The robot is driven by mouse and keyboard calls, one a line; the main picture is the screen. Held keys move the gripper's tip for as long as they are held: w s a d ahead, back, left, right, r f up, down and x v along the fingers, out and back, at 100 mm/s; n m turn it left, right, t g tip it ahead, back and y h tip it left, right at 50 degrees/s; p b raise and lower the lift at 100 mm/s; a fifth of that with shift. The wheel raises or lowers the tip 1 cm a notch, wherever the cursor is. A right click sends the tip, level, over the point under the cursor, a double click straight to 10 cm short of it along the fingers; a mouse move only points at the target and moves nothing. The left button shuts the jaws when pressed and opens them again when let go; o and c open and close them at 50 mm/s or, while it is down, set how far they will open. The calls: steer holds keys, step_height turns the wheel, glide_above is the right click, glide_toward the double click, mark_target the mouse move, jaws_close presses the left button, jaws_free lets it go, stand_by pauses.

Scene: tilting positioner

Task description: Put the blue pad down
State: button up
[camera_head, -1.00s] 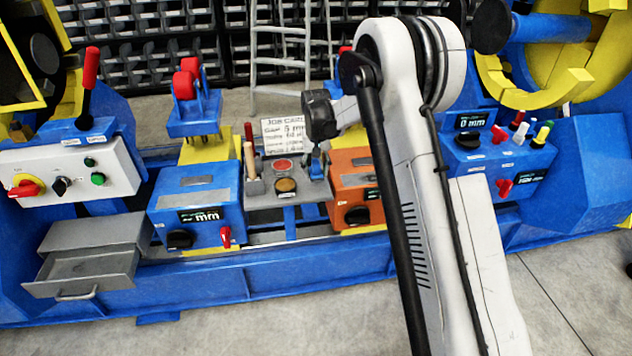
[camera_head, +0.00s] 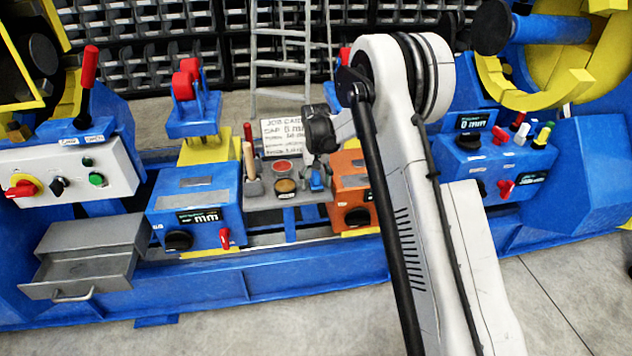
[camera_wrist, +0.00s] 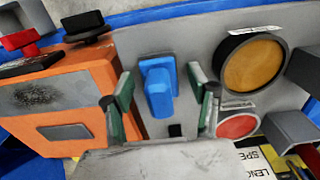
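The blue pad (camera_wrist: 158,88) is a small blue block with a raised grip on a flat plate. In the wrist view it sits against the grey tray surface (camera_wrist: 200,40), between the tray's edge and the round amber disc. It also shows as a small blue shape in the head view (camera_head: 316,180), at the right of the grey tray (camera_head: 262,202). My gripper (camera_wrist: 162,82) is open around the pad. Its two green-lined fingers stand to either side with visible gaps. The exact contact under the pad is hidden.
An orange box (camera_head: 352,190) with a black knob stands close right of the tray. The tray also holds an amber disc (camera_head: 285,186), a red disc (camera_head: 283,166) and a wooden-handled tool (camera_head: 253,185). A job card (camera_head: 285,137) stands behind.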

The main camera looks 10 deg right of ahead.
mark_target(316, 172)
step_height(316, 172, up, 12)
steer(key=p, duration=0.2)
steer(key=shift+r+p, duration=0.15)
steer(key=shift+p, duration=0.15)
steer(key=s+r+t, duration=0.3)
steer(key=s+r, duration=1.5)
steer(key=s, duration=0.1)
steer(key=s+f+t, duration=0.2)
steer(key=s+t, duration=0.2)
steer(key=s, duration=2)
steer(key=shift+n, duration=0.3)
steer(key=shift+s, duration=0.1)
